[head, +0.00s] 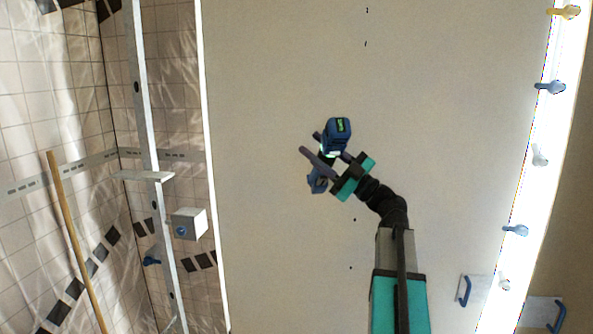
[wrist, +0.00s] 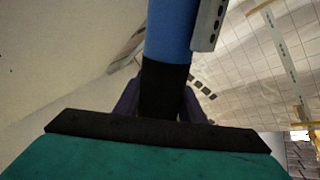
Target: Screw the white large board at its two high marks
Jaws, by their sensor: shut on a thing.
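The large white board (head: 270,70) fills the middle of the head view. Two small dark marks show near its top, an upper mark (head: 367,10) and another mark just below (head: 365,43). Two more dark specks show lower on the board. My gripper (head: 318,146) is in front of the board's middle, below the two upper marks. It is shut on a blue and black power screwdriver (head: 338,128), which has a green label. In the wrist view the screwdriver (wrist: 171,30) stands between the fingers. I cannot tell whether its tip touches the board.
A tiled wall (head: 60,110), a metal stud (head: 143,95) and a wooden pole (head: 75,240) stand left of the board. A white box (head: 190,223) is by the stud. Blue-handled plates (head: 545,313) are lower right.

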